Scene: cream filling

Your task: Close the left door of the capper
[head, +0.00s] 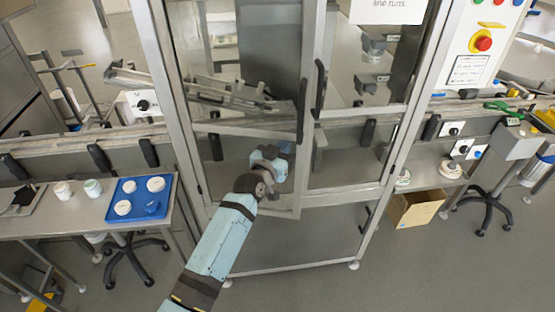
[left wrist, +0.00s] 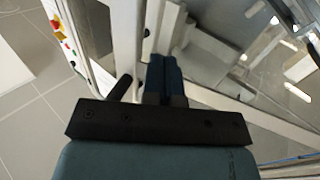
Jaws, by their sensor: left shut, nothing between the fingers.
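The left door (head: 299,185) of the capper is a glass panel in a grey metal frame. It seems to stand slightly ajar, its lower right corner out toward me. Its black handle (head: 303,108) is on its right edge. My left gripper (head: 287,147) is at the lower right part of this door, below the handle; I cannot tell if it touches. Its dark fingers (left wrist: 164,76) are shut and empty in the left wrist view, close to a pale metal frame. The right door (head: 350,182) looks shut, with a black handle (head: 320,88). My right gripper is not in view.
A side table at left holds a blue tray (head: 132,208) with several white jars. A control panel with a red button (head: 482,41) is at upper right. A cardboard box (head: 415,209) and a stool (head: 485,205) stand at right. The floor in front is clear.

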